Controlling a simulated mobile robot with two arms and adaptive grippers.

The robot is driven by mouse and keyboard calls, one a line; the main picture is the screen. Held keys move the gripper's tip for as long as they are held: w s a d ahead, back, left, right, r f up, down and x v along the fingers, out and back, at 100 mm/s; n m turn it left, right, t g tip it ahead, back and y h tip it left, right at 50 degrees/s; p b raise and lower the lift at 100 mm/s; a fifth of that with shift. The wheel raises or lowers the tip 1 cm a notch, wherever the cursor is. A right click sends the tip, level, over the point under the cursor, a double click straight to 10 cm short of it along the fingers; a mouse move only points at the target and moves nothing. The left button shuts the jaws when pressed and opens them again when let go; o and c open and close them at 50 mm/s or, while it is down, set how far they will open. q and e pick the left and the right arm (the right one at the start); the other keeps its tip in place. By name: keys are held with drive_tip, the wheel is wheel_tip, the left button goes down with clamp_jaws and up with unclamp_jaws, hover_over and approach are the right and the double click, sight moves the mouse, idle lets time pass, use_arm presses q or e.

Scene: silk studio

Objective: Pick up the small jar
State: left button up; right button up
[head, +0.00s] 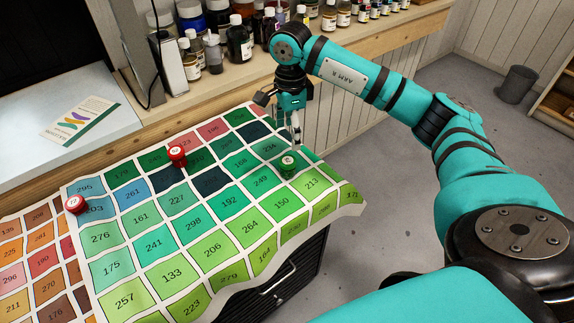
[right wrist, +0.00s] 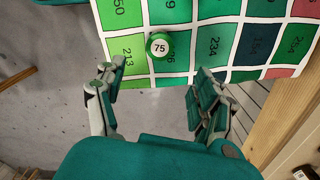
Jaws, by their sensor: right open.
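A small green jar (head: 288,163) with a round white number label on its lid stands on the green part of the colour-chart cloth (head: 350,208), near its right edge. In the right wrist view the jar (right wrist: 159,46) reads 75 and sits ahead of the gap between my fingers. My right gripper (head: 297,138) is open and empty, just above and behind the jar in the head view. In the right wrist view its fingers (right wrist: 158,82) are spread wide, apart from the jar. My left gripper is not in view.
Two small red jars stand on the cloth, one at the centre (head: 177,155) and one at the left (head: 76,205). Several bottles, including a dark one (head: 239,42), line the wooden bench (head: 350,55) behind. Grey floor (head: 400,240) lies open to the right.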

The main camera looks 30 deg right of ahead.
sight(289, 160)
wheel_tip(289, 160, down, 7)
drive_tip(key=shift+f+p, duration=0.1)
drive_tip(key=shift+p, duration=0.25)
drive_tip(key=shift+a+f, duration=0.15)
drive_tip(key=shift+f, duration=0.4)
wheel_tip(289, 160, down, 4)
drive_tip(key=shift+s+f+p, duration=0.1)
drive_tip(key=shift+f+p, duration=0.05)
drive_tip(key=shift+p, duration=0.4)
drive_tip(key=shift+c, duration=0.2)
drive_tip(key=c, duration=1.2)
drive_tip(key=shift+c, duration=0.2)
